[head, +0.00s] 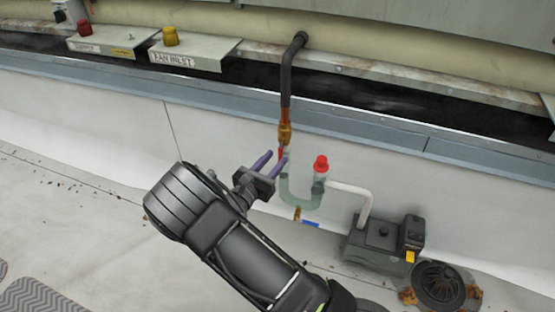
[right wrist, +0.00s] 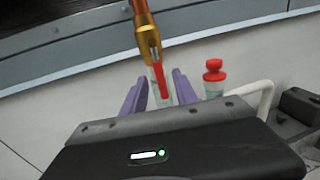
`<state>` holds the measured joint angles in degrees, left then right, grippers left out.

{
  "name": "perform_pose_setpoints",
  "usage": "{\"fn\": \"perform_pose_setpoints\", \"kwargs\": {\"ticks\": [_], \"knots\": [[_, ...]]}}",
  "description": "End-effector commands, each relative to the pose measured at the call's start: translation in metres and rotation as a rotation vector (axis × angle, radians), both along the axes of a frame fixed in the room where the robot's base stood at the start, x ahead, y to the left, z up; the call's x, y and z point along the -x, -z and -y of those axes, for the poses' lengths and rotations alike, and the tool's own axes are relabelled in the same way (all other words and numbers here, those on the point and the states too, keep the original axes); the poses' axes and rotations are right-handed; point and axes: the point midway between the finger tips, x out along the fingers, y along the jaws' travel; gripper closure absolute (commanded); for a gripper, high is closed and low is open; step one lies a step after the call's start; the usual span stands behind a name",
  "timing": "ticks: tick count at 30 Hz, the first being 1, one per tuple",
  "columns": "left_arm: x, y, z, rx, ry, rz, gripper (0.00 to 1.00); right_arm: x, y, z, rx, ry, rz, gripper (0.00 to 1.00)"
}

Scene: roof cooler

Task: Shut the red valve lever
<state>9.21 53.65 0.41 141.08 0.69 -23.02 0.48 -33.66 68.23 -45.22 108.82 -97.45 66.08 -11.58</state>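The red valve lever (right wrist: 159,80) hangs down from the brass valve body (right wrist: 147,38) in the right wrist view. In the head view the brass valve (head: 285,134) sits at the foot of the dark pipe, and the red lever (head: 281,153) is partly hidden by a finger. My right gripper (head: 271,162) has its two purple fingers apart, just left of and below the valve. In the right wrist view the lever lines up with the gap between the fingers of my right gripper (right wrist: 159,88); I cannot tell whether it touches either one. My left gripper is not in view.
A clear trap with a red cap (head: 321,164) stands just right of the valve, joined to a white pipe (head: 352,188). A dark pump box (head: 384,237) and a round drain (head: 438,284) lie at lower right. Metal boxes with red and yellow knobs (head: 170,36) are at upper left.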

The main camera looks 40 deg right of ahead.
Motion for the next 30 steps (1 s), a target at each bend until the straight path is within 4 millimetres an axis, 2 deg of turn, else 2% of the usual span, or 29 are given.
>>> {"fn": "perform_pose_setpoints", "kwargs": {"ticks": [6, 15, 27, 30], "knots": [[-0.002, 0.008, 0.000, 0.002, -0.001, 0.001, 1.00, -0.009, 0.001, 0.020, -0.002, 0.001, 0.001, 0.65], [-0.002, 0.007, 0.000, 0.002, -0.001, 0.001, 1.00, -0.010, 0.000, 0.022, 0.000, 0.000, 0.001, 0.66], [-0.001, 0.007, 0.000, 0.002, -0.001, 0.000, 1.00, -0.010, 0.000, 0.021, 0.000, 0.000, 0.001, 0.99], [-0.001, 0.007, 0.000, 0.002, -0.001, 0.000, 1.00, -0.010, 0.000, 0.021, 0.000, 0.000, 0.001, 1.00]]}}
